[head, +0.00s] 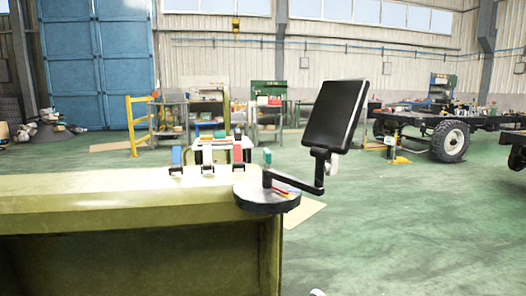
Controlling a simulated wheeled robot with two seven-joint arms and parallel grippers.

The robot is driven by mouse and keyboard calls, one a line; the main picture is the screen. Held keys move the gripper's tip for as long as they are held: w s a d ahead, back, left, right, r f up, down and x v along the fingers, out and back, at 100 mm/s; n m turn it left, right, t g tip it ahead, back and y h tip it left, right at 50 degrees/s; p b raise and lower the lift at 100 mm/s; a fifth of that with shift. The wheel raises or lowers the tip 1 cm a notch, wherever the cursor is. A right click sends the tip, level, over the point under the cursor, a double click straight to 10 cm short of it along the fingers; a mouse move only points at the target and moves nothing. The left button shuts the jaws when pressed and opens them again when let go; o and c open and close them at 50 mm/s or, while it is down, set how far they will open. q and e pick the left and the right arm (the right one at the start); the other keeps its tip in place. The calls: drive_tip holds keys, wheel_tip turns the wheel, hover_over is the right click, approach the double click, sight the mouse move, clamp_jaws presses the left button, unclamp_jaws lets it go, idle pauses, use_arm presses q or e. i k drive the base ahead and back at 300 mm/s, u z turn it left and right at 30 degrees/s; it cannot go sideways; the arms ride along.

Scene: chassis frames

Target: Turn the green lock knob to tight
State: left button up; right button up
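The green lock knob (267,156) is small and upright. It sits on top of a short black post at the left end of a black bracket arm (295,182). The post rises from a round dark disc (266,203) at the right corner of the olive-yellow bench (110,190). The bracket carries a tilted black screen (335,116) at its right end. Small red and yellow marks show on the disc by the arm; I cannot read them or tell how tight the knob is.
Blue, white and red levers (208,160) stand in a row on the bench's top, left of the disc. Open green floor (420,220) lies to the right. Shelves, a yellow rail (131,125) and a wheeled chassis (450,137) stand farther back.

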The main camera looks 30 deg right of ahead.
sight(267, 156)
drive_tip(key=u, duration=2.1)
drive_tip(key=k, duration=1.1)
drive_tip(key=z, duration=2.55)
drive_tip(key=i, duration=0.5)
drive_tip(key=u, duration=0.05)
